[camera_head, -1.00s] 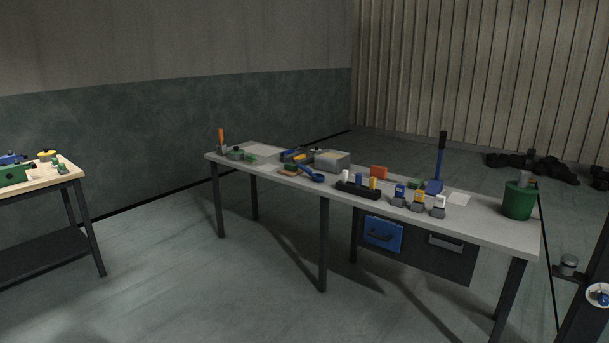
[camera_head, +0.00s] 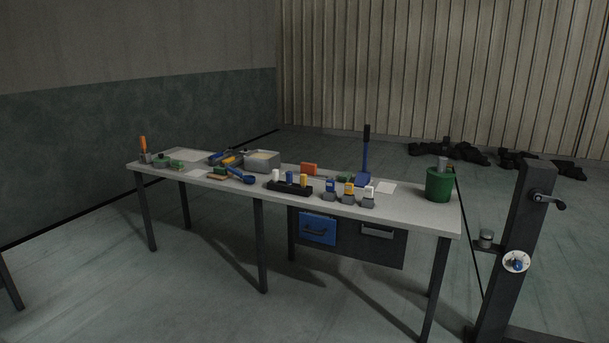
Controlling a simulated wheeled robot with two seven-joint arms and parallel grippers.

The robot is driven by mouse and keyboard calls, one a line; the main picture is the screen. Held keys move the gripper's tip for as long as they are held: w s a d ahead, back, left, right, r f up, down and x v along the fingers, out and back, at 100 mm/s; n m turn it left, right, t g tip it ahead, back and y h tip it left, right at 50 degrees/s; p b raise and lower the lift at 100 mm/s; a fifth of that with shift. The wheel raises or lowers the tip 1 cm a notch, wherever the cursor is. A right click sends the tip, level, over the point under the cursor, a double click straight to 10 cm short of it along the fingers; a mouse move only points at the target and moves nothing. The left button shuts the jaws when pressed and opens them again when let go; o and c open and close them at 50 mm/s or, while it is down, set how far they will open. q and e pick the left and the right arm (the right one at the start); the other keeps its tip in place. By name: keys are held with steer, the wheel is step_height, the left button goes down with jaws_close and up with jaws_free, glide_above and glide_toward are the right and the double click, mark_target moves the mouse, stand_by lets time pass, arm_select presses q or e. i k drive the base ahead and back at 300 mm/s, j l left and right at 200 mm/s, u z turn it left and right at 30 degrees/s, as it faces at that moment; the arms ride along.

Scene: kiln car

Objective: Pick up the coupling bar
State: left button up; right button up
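I cannot make out a coupling bar for certain in the head view. A long grey workbench (camera_head: 401,212) stands ahead with many small items on it. A blue tool with a dark upright handle (camera_head: 366,148) stands toward its back right. A green bucket (camera_head: 439,185) with a grey item in its top is at its right end. Neither of my grippers is in view.
A dark post (camera_head: 511,231) with a crank handle (camera_head: 548,200) and a white dial (camera_head: 516,262) stands right of the bench. Dark lumps (camera_head: 450,151) lie on the floor behind. A blue-fronted drawer (camera_head: 318,229) hangs under the bench. The floor in front is clear.

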mark_target(310, 169)
steer(key=z, duration=4.45)
steer(key=u, duration=0.85)
steer(key=j+u, duration=0.15)
steer(key=u, duration=0.25)
steer(key=k+j+u, duration=0.1)
steer(key=u, duration=0.3)
steer(key=j+u, duration=0.2)
steer(key=u, duration=0.2)
steer(key=j+u, duration=0.15)
steer(key=u, duration=0.25)
